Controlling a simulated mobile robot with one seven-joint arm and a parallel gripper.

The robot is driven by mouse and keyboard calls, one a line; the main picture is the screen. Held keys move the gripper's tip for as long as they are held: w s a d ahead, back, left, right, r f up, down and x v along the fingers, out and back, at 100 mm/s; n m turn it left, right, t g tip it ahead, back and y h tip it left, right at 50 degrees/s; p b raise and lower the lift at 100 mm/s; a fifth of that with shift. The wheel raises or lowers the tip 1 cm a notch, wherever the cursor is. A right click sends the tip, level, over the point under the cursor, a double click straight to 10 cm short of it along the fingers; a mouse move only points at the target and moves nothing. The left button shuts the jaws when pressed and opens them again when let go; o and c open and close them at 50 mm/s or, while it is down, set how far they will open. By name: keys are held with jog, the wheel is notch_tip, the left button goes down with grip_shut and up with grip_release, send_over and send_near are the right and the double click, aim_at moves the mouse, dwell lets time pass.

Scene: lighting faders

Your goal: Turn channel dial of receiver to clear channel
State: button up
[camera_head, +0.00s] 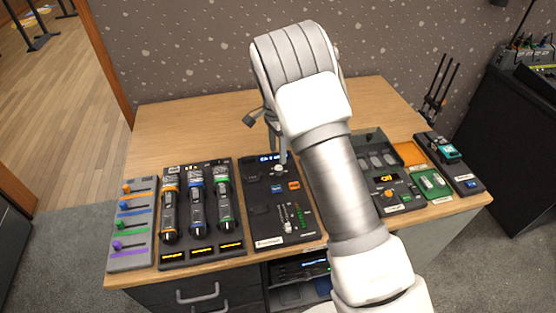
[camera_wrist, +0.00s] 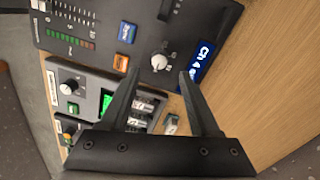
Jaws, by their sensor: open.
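The receiver (camera_head: 256,210) is a dark panel in the middle of the desk. It has a lit blue display (camera_wrist: 203,60) that starts with "Ch 4"; its end is cut off by a finger. The channel dial (camera_wrist: 159,62) is a small pale round knob beside the display. In the wrist view my gripper (camera_wrist: 161,73) is open, with its fingertips on either side of the dial. I cannot tell whether they touch it. In the head view my gripper (camera_head: 280,157) points down at the upper part of the receiver, and the dial is partly hidden there.
A blue button (camera_wrist: 127,32), an orange button (camera_wrist: 121,63) and faders sit on the same panel. Another dark dial panel (camera_head: 385,182) lies to the right. The desk's back is clear.

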notch_tip(320, 180, up, 12)
jog(key=p, duration=0.1)
jog(key=shift+w+f, duration=0.25)
jog(key=shift+w, duration=0.05)
jog(key=shift+a, duration=0.1)
jog(key=s+d+r+n+t+y+p, duration=0.1)
jog(key=s+d+r+n, duration=0.25)
jog(key=s+r, duration=0.4)
jog(key=s+d+r+n+t+p, duration=0.1)
jog(key=s+d+r+n+t, duration=0.1)
jog(key=s+d+r, duration=0.55)
jog(key=s+r+n+t, duration=0.1)
jog(key=s+n, duration=0.2)
jog(key=s, duration=0.6)
jog(key=s+d+r+n+t, duration=0.1)
jog(key=s+n, duration=0.3)
jog(key=s, duration=0.5)
jog(key=shift+d+r+t+h+p, duration=0.25)
jog(key=shift+r+t+h+p, duration=0.2)
jog(key=shift+r+t, duration=0.15)
